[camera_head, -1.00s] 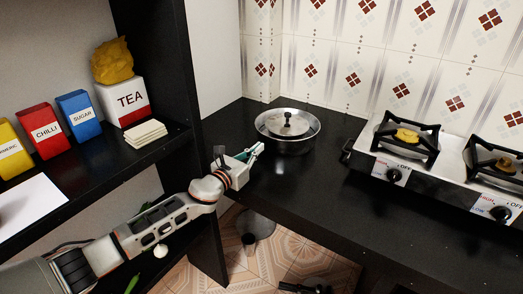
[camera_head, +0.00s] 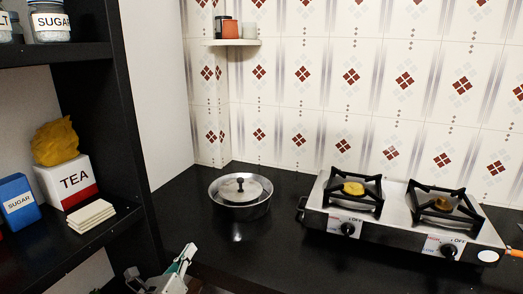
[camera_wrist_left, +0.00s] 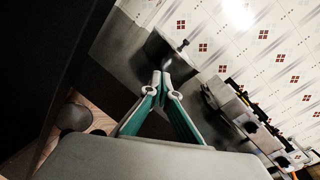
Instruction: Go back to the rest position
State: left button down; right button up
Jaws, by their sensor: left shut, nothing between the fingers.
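My left gripper (camera_head: 166,277) is at the bottom of the head view, in front of the counter's front edge and below the lidded pot. In the left wrist view its fingers (camera_wrist_left: 162,78) meet at the tips, with nothing held between them. The steel pot (camera_head: 240,196) with a black-knobbed lid stands on the black counter, apart from the gripper; it also shows past the fingertips in the left wrist view (camera_wrist_left: 172,50). Most of my left arm is out of the head view. My right gripper does not show.
A two-burner stove (camera_head: 400,222) stands on the counter at right. A dark shelf unit at left holds a tea box (camera_head: 70,182), a sugar box (camera_head: 18,203) and a stack of pale squares (camera_head: 91,216). A small corner shelf (camera_head: 233,42) is on the tiled wall. Counter (camera_head: 270,262) before the pot is clear.

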pick_arm(q)
jog(key=s+a+f+n+g+y, duration=0.2)
jog(key=s+a+f+n+g, duration=0.2)
jog(key=s+n, duration=0.55)
jog(key=s+a+f+n+g+y, duration=0.4)
jog(key=s+n, duration=0.3)
jog(key=s, duration=0.6)
jog(key=s+a+f+n+g+y, duration=0.1)
jog(key=s+a+f+n+g, duration=0.3)
jog(key=s+n, duration=0.6)
jog(key=w+d+f+n+t+h+p, duration=0.1)
jog(key=d+f+t+h, duration=0.4)
jog(key=d+f, duration=0.5)
jog(key=d+h+p, duration=0.1)
jog(key=d, duration=0.3)
jog(key=shift+w+d+f+h, duration=0.3)
jog(key=shift+f, duration=0.1)
